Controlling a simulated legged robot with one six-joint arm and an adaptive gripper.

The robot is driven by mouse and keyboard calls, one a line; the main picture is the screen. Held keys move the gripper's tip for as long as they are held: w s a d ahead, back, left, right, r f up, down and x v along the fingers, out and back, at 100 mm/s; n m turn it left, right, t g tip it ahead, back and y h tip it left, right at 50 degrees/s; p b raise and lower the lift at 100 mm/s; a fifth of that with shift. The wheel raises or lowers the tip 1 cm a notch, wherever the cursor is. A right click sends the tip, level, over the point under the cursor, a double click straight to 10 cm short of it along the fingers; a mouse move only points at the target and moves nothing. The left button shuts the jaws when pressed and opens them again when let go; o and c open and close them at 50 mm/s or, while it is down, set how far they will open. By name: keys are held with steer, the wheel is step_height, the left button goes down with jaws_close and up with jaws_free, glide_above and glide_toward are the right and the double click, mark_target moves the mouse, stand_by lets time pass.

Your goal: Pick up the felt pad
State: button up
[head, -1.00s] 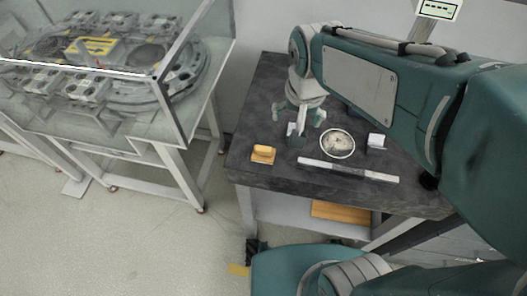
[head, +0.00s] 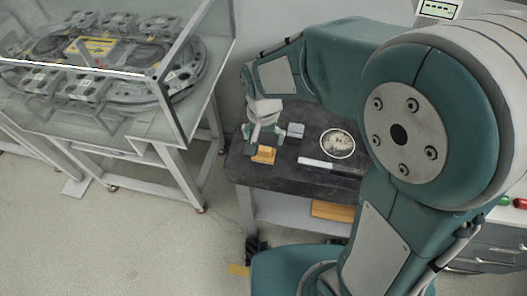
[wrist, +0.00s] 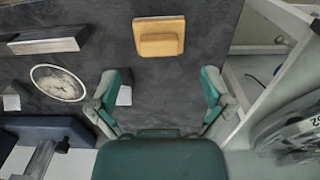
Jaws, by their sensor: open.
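A yellow-orange block with a raised middle (head: 263,155), which looks to be the felt pad, lies near the left front of the dark bench top. In the wrist view the pad (wrist: 159,37) is at the top centre, ahead of the fingers and not between them. My gripper (head: 264,136) is above the bench, just behind the pad in the head view. In the wrist view my gripper (wrist: 162,80) has its two green fingers spread wide, with no object held. The pad shows whole in the wrist view.
A small grey block (head: 296,130) and a round speckled dish (head: 338,144) stand right of my gripper. A pale bar (head: 318,163) lies near the bench's front. A glass-cased ring track (head: 110,50) stands left, past a gap. The bench top (head: 300,181) is bare along its front.

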mark_target(264, 148)
step_height(264, 148, down, 5)
steer(key=shift+w+f, duration=0.1)
steer(key=c, duration=1.2)
